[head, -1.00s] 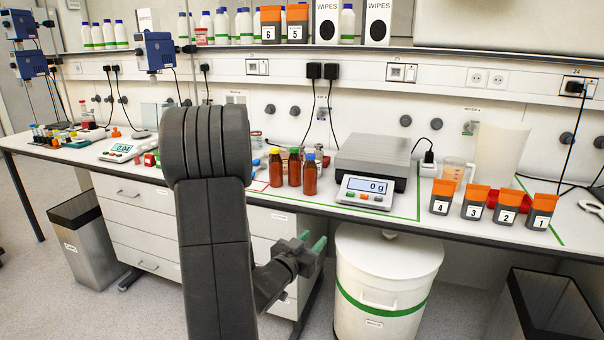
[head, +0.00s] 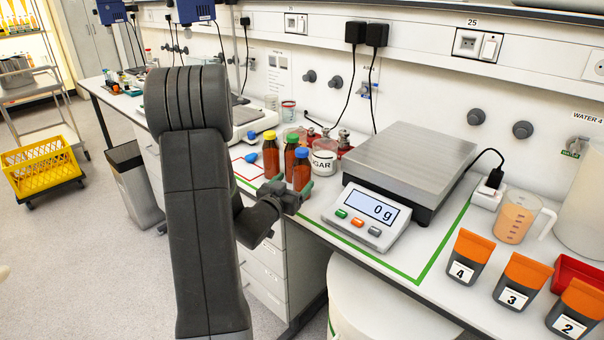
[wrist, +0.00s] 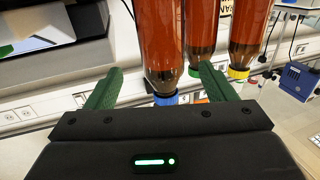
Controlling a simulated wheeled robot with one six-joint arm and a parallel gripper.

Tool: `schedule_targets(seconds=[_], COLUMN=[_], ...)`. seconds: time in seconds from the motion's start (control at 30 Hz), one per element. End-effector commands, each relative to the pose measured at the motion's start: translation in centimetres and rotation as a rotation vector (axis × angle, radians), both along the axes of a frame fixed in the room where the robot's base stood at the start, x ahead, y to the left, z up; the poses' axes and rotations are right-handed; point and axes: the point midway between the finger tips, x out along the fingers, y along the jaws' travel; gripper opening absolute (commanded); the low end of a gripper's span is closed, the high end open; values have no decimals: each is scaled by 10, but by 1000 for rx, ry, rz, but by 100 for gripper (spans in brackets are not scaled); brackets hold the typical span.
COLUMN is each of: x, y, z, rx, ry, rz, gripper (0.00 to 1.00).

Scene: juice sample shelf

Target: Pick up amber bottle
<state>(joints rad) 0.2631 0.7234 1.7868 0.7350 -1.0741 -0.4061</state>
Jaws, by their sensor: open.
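Three amber bottles stand close together on the bench in the head view: one with a yellow cap (head: 271,157), one with a green cap (head: 290,154) and one with a blue cap (head: 302,175), the nearest to me. My gripper (head: 289,190) is open and empty in front of them. It partly covers the lower part of the blue-capped bottle. In the wrist view, the bottles look upside down. The blue-capped bottle (wrist: 162,45) shows between the two green fingers (wrist: 158,84), with a gap on each side. The green-capped bottle (wrist: 200,35) is behind the right fingertip.
A sugar jar (head: 324,160) stands just right of the bottles. A balance reading 0 g (head: 367,215) and its steel platform (head: 405,165) are further right. Orange-topped containers (head: 470,257) line the front edge. A lidded white bin (head: 385,310) is below the bench.

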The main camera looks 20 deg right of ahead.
Motion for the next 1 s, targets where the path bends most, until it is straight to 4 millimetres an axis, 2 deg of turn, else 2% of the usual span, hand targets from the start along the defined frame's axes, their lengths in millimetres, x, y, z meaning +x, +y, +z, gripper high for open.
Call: schedule_targets(seconds=[0.27,0.53,0.83,1.0], x=[14,39,42,42], y=[-18,-47,-51,-51], z=[2,3,2,2], rx=[0,0,0,0], ry=[1,0,1,1], rz=[-1,0,1,1], gripper=[77,77,77,44])
